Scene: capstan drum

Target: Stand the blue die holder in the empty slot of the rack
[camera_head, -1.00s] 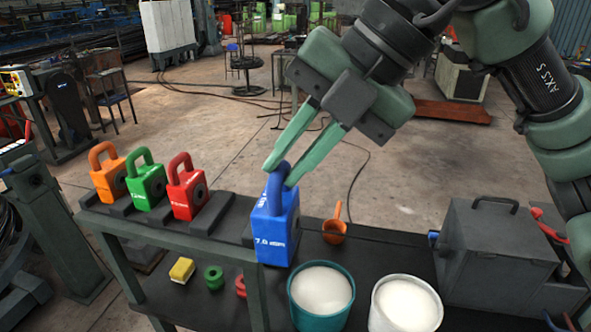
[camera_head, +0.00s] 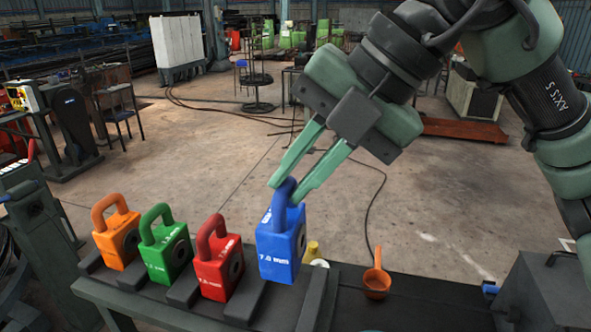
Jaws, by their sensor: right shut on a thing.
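The blue die holder (camera_head: 282,245) hangs upright by its loop handle from my right gripper (camera_head: 290,185), whose fingers are shut on the handle. The rack (camera_head: 190,297) carries an orange holder (camera_head: 117,240), a green holder (camera_head: 165,250) and a red holder (camera_head: 219,265) in a row at left. The empty slot (camera_head: 277,308) lies right of the red holder, between two dark dividers. The blue holder appears over this slot, its lower edge seemingly above the slot floor; the exact gap is hard to judge. My left gripper is out of view.
An orange scoop (camera_head: 377,282) lies on the dark bench top (camera_head: 430,300) right of the rack. A yellow object (camera_head: 313,251) shows just behind the blue holder. A grey box (camera_head: 545,290) stands at the far right. The bench between scoop and box is clear.

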